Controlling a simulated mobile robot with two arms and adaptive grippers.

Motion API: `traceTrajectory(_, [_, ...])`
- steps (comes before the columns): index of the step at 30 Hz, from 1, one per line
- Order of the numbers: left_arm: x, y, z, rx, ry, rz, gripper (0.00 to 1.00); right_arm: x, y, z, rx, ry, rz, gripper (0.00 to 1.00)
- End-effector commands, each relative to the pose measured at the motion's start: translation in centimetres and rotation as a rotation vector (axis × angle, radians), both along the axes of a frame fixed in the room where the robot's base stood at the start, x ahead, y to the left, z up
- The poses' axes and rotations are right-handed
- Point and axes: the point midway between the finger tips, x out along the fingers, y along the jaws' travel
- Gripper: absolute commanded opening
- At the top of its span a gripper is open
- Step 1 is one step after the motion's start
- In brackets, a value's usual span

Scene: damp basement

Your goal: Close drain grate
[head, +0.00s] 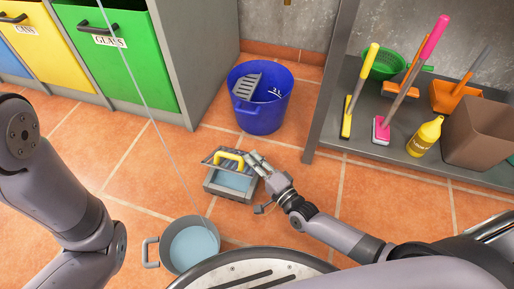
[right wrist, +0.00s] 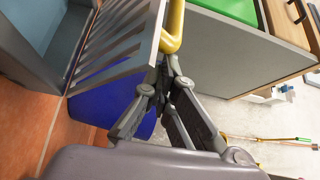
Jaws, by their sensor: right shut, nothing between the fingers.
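The drain grate (head: 212,158) is a grey slatted panel with a yellow handle (head: 230,157). It stands raised and tilted at the far side of a grey box-like drain (head: 207,189) with bluish water in it. In the right wrist view, the grate's slats (right wrist: 112,45) and the yellow handle (right wrist: 174,28) are close up. My right gripper (head: 251,158) is shut and empty, just right of the handle. In the right wrist view its fingertips (right wrist: 165,72) are by the grate's edge and handle end; whether they touch is unclear. My left gripper is out of view.
A blue bucket (head: 258,116) holding a grey slatted piece stands behind the drain. A grey pot (head: 170,262) of water stands in front. Green, yellow and blue bins (head: 120,70) line the left. A shelf (head: 345,143) with brushes and a yellow bottle (head: 424,138) is at right.

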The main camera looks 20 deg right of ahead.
Motion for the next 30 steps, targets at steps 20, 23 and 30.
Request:
traceTrajectory(20, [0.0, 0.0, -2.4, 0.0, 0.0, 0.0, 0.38, -3.4, 2.3, -5.7, 0.0, 0.002, 0.002, 0.0])
traceTrajectory(23, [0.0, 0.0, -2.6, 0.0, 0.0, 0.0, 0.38, -3.5, 2.4, -6.0, 0.0, 0.002, 0.002, 0.0])
traceTrajectory(30, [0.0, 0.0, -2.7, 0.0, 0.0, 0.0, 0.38, -3.6, 2.5, -6.4, 0.0, 0.003, 0.002, 0.0])
